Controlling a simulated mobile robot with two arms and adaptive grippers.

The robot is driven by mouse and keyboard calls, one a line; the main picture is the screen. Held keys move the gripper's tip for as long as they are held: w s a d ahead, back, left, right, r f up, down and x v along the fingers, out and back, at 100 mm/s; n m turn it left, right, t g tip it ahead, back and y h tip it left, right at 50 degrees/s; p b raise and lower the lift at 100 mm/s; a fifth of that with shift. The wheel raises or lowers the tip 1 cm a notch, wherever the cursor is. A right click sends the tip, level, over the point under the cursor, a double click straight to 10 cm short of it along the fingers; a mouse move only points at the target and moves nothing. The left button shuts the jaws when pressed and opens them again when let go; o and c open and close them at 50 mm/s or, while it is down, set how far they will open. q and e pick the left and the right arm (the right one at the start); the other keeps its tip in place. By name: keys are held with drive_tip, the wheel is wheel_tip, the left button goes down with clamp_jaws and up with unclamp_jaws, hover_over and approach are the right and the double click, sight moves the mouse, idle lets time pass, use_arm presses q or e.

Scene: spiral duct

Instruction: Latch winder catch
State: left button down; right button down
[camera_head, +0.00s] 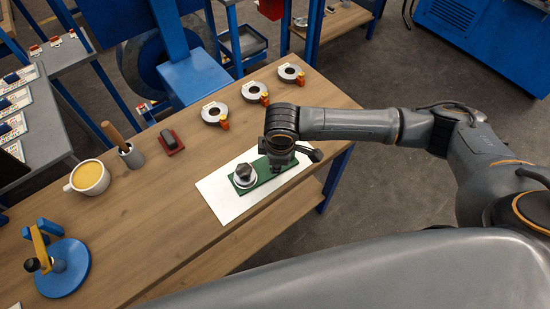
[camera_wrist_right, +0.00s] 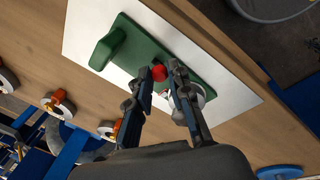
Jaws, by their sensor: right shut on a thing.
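A green base plate (camera_head: 266,184) lies on a white sheet (camera_head: 222,203) on the wooden bench. A silver round part with a dark hexagonal top (camera_head: 244,174) stands at its left end. In the wrist view the green plate (camera_wrist_right: 150,45) carries a green raised block (camera_wrist_right: 107,48) and a small red knob (camera_wrist_right: 158,72). My right gripper (camera_wrist_right: 166,72) reaches down over the plate, its fingertips shut on the red knob. The fingers partly cover the round part (camera_wrist_right: 202,95). In the head view my right wrist (camera_head: 281,145) hides the knob. My left gripper is in neither view.
Several silver rings (camera_head: 254,92) with coloured tabs line the back edge. A mug (camera_head: 89,177), a brush cup (camera_head: 131,155), a dark block on a red base (camera_head: 171,142) and a blue stand with yellow arm (camera_head: 62,268) stand left. Bench between stand and sheet is clear.

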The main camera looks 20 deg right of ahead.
drive_tip(key=shift+s+t, duration=0.2)
drive_tip(key=shift+t, duration=0.1)
drive_tip(key=c, duration=1.2)
unclamp_jaws()
drive_tip(key=shift+r, duration=0.1)
drive_tip(key=v, duration=1.1)
drive_tip(key=shift+r, duration=0.4)
